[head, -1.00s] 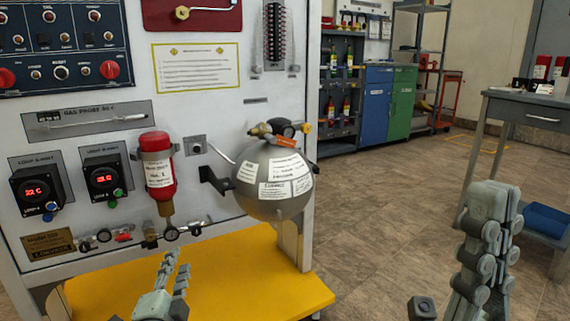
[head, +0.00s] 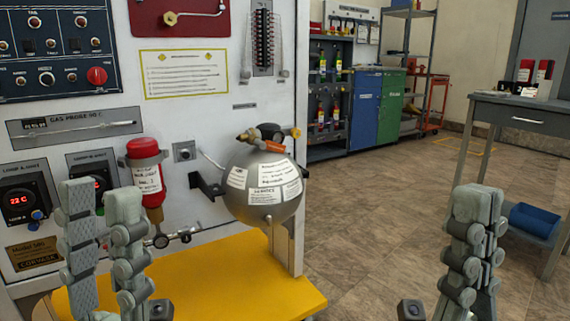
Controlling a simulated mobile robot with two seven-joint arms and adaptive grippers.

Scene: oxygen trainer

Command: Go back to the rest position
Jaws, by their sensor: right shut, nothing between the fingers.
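My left gripper (head: 99,194) is raised at the lower left of the head view. Its two grey fingers point up with a gap between them, and nothing is held. It stands in front of the trainer panel (head: 215,120) and hides part of the lower gauges. My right gripper (head: 476,194) points up at the lower right, in front of the tiled floor. Its fingers are together and it holds nothing.
A grey sphere tank (head: 262,213) and a red cylinder (head: 146,177) are mounted on the panel above a yellow base shelf (head: 230,270). A grey table (head: 510,104) with a blue bin (head: 533,219) stands at the right. Open floor (head: 370,220) lies between.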

